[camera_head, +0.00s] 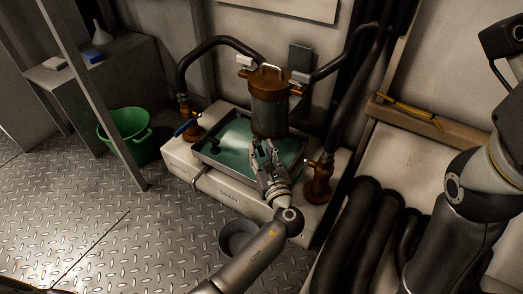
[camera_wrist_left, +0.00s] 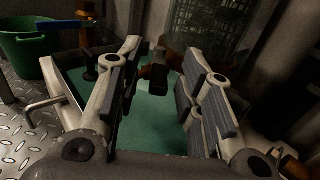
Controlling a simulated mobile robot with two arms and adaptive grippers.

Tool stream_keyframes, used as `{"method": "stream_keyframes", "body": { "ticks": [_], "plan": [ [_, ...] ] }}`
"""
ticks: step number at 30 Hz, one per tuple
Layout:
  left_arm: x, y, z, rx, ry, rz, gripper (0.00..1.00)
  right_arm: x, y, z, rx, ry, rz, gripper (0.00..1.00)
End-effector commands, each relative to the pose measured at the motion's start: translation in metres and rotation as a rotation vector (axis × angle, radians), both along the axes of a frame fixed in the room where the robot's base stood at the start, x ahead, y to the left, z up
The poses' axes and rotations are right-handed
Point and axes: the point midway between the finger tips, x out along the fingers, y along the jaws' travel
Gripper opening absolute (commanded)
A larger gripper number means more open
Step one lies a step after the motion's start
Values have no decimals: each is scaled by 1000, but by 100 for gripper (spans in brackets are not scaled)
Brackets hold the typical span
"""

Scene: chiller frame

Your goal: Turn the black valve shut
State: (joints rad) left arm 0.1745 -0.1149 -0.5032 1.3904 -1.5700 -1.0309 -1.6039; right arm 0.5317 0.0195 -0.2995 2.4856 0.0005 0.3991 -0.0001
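My left gripper (camera_head: 268,168) is just below the rusty-topped strainer vessel (camera_head: 270,112), over the green tray. Its two fingers (camera_wrist_left: 158,85) are apart in the left wrist view, with nothing between the pads that I can see gripped. A small dark fitting, likely the black valve (camera_wrist_left: 156,72), shows in the gap, beyond or near the fingertips, below the vessel. Whether a finger touches it cannot be told. In the head view the gripper hides this spot. My right arm (camera_head: 485,185) is at the right edge; its gripper is out of view.
The green tray (camera_head: 222,158) sits on a pale plinth (camera_head: 240,203). A blue-handled valve (camera_head: 186,127) is on the left pipe; another rusty pipe valve (camera_head: 318,178) is at right. A green bucket (camera_head: 127,133), a dark bucket (camera_head: 237,238) and thick black hoses (camera_head: 345,235) stand around.

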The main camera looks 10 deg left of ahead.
Motion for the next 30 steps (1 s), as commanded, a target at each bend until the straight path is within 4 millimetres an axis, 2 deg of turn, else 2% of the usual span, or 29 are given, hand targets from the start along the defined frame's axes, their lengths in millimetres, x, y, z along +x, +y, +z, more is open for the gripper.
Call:
{"method": "stream_keyframes", "body": {
  "ticks": [9,15,21,28,30],
  "plan": [
    [-57,-33,-1,-5,2,-3,35,2,0,0,1,6,1,22],
    [-85,-49,-1,-3,2,-3,35,2,0,-1,1,6,1,22],
    [-97,-56,0,-2,0,-1,35,2,0,0,2,7,1,22],
    [-97,-56,0,-2,-1,-2,35,2,0,-1,2,7,1,22],
    [-97,-56,0,-3,-1,-3,28,2,0,0,2,7,1,22]
  ]
}}
